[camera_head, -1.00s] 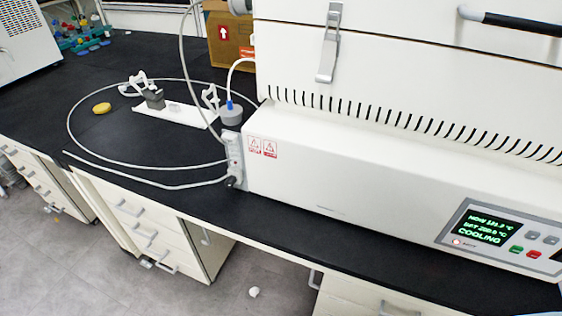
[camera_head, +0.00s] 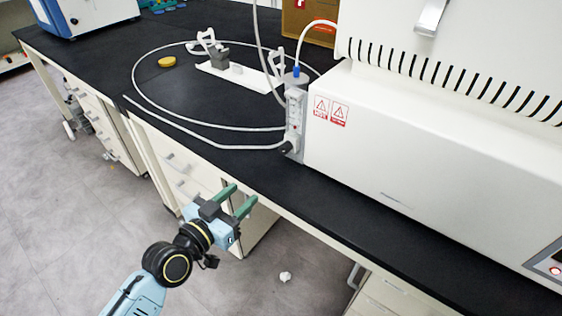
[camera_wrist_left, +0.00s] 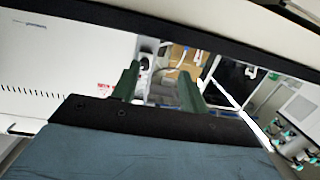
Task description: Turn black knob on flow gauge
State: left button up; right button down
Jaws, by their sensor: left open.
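The flow gauge (camera_head: 296,112) is a slim, pale upright block at the left end of the white machine. Its small black knob (camera_head: 287,148) is at the bottom, facing the bench's front edge. My left gripper (camera_head: 243,199) is open and empty, with two green fingers. In the head view it appears below and left of the knob, in front of the bench's drawers, apart from the gauge. In the left wrist view, the open fingers (camera_wrist_left: 158,85) show the machine and bench beyond them; I cannot make out the knob clearly there. My right gripper is out of view.
The white machine (camera_head: 430,140) fills the right side of the black bench (camera_head: 100,70). A pale tube (camera_head: 190,125) loops over the bench left of the gauge. A white stand (camera_head: 240,76) and a yellow disc (camera_head: 166,62) lie within the loop. Floor in front is mostly clear.

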aim_at(282, 152)
pick_arm(q)
jog(key=shift+m+t+h, duration=0.3)
jog(key=shift+m+h, duration=0.1)
jog(key=shift+h, duration=0.3)
jog(key=w+d+r, duration=0.1)
jog(key=w+d, duration=0.2)
jog(key=w+d+r+b, duration=0.1)
jog(key=w+d, duration=0.1)
jog(key=w, duration=0.1)
jog(key=w+d+r+b, duration=0.1)
jog(key=w+d+r, duration=0.1)
jog(key=w+d, duration=0.1)
jog(key=shift+w+d, duration=0.25)
jog(key=shift+d, duration=0.1)
jog(key=shift+w+d+r, duration=0.1)
jog(key=shift+w+d, duration=0.2)
jog(key=shift+w, duration=0.1)
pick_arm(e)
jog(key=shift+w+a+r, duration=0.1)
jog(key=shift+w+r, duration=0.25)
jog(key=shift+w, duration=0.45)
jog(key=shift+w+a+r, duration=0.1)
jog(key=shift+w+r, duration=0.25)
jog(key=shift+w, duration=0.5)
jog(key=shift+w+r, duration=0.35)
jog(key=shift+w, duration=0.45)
pick_arm(q)
grip_shut()
